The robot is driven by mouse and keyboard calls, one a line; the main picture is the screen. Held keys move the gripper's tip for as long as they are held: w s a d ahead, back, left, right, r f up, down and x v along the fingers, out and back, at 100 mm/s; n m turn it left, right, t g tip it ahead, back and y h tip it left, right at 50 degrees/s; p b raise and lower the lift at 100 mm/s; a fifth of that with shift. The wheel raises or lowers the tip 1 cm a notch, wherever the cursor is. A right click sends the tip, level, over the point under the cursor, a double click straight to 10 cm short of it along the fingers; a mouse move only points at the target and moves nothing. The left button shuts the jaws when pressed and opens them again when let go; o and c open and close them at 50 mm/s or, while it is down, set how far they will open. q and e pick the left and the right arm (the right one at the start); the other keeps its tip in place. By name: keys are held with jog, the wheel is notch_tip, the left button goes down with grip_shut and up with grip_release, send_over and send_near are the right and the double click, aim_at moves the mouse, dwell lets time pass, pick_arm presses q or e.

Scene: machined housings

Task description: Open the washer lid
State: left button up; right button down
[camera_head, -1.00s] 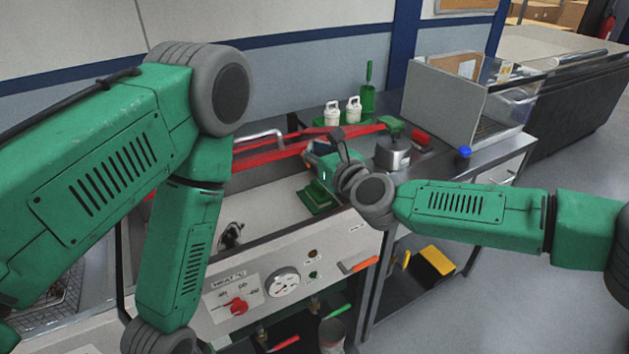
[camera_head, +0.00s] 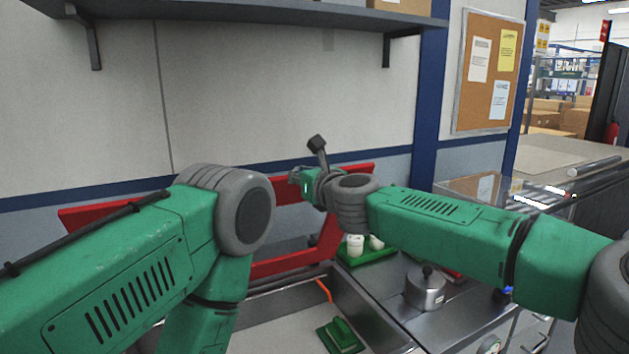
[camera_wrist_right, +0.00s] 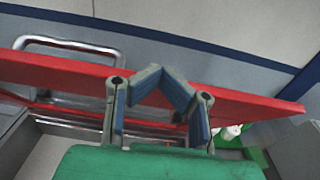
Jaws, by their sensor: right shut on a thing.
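The washer lid (camera_head: 290,265) is a red frame, raised and tilted up behind the sink-like washer basin (camera_head: 270,335). My right gripper (camera_head: 301,178) is at the lid's upper right part, seen from behind its wrist. In the right wrist view, the gripper's fingers (camera_wrist_right: 160,78) close in around the red lid bar (camera_wrist_right: 235,103), and the bar runs across behind them. A metal handle (camera_wrist_right: 65,43) shows beyond the bar at the left. My left arm reaches down out of the head view, and its gripper is out of frame.
White bottles (camera_head: 356,244) stand on a green tray (camera_head: 370,256) beside the lid. A steel pot (camera_head: 425,290) sits on the right counter. A shelf (camera_head: 240,10) overhangs at the top.

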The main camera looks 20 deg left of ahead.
jog(key=shift+x, duration=1.05)
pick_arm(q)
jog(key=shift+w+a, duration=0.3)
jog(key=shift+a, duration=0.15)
pick_arm(e)
jog(key=shift+s, duration=0.1)
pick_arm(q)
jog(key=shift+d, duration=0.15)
pick_arm(e)
jog(key=shift+d, duration=0.1)
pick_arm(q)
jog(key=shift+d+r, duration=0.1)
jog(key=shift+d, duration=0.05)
pick_arm(e)
jog(key=shift+d+r, duration=0.1)
jog(key=shift+d, duration=0.2)
jog(key=shift+s, duration=0.1)
